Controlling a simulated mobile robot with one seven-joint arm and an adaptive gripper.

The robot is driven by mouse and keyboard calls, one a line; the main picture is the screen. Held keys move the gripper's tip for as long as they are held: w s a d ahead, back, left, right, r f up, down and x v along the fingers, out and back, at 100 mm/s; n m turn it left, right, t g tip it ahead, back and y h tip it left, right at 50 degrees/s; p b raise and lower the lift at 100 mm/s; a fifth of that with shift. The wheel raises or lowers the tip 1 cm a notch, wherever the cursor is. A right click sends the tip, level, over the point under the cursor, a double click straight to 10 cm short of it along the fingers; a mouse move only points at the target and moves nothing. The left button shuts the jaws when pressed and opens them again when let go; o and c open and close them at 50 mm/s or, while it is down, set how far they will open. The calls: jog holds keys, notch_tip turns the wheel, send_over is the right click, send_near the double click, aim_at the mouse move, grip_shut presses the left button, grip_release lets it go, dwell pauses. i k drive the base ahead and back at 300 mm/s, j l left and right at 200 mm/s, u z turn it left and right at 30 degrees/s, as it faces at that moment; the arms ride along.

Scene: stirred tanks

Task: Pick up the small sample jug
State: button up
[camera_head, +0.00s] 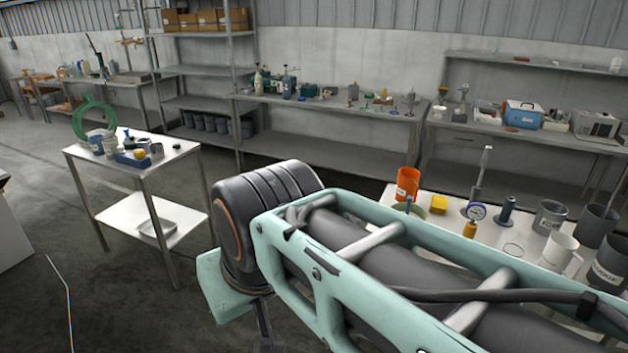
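Several vessels stand on the pale table at right, and I cannot tell for certain which is the small sample jug. A white jug with a side handle (558,254) stands near the table's right part. A grey vessel with a pale label (549,217) stands behind it, and darker grey vessels (596,226) (609,262) stand to its right. An orange container with a label (406,185) is at the table's far left. My mint-green arm crosses the lower middle, in front of the table. My gripper's fingertips do not show; only a small dark part hangs at the bottom edge.
A smaller cart (172,148) with a blue tray stands left. Benches and shelves line the back wall.

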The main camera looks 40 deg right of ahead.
aim_at(514, 254)
jog(key=z, duration=2.6)
jog(key=i+j, duration=0.05)
